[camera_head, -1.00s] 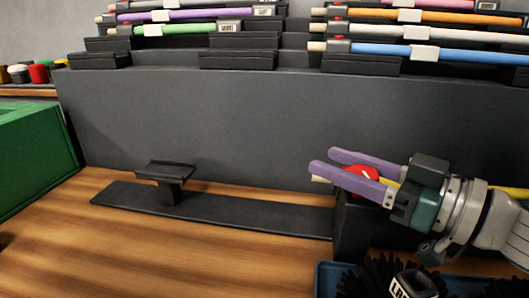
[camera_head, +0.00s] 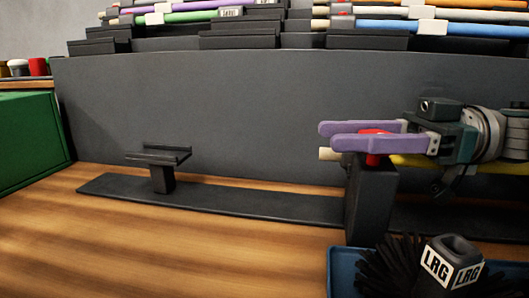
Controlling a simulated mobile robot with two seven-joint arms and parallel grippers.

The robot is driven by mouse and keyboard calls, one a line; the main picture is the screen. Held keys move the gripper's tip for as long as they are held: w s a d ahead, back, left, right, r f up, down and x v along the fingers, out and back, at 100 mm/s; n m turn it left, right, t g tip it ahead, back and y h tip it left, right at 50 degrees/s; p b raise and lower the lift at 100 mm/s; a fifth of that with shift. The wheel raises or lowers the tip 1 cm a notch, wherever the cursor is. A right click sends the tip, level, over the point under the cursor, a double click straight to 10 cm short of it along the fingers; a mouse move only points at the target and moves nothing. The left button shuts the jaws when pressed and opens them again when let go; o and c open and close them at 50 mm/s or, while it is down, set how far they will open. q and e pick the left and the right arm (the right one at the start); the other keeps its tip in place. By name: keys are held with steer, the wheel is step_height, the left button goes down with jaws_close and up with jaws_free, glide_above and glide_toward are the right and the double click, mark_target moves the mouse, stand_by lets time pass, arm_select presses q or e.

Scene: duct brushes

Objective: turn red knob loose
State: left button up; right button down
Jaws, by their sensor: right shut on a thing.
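The red knob (camera_head: 373,158) sits on top of a black clamp post (camera_head: 371,200) at the right of the stand. My right gripper (camera_head: 325,134) comes in from the right with its purple fingers around the knob, shut on it; the fingers hide part of the knob. A yellow rod (camera_head: 410,160) with a pale end (camera_head: 329,154) passes through the clamp below the fingers. My left gripper is not in view.
A black cradle (camera_head: 158,156) stands on the long base bar (camera_head: 210,200) at left. A blue tray (camera_head: 342,270) holds a black brush with an LRG block (camera_head: 453,262) in front. Racks of coloured rods (camera_head: 190,17) stand behind. A green box (camera_head: 30,140) is at far left. The front left table is clear.

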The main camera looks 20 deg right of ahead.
steer(key=shift+g, duration=0.3)
steer(key=shift+c, duration=1.6)
jaws_free()
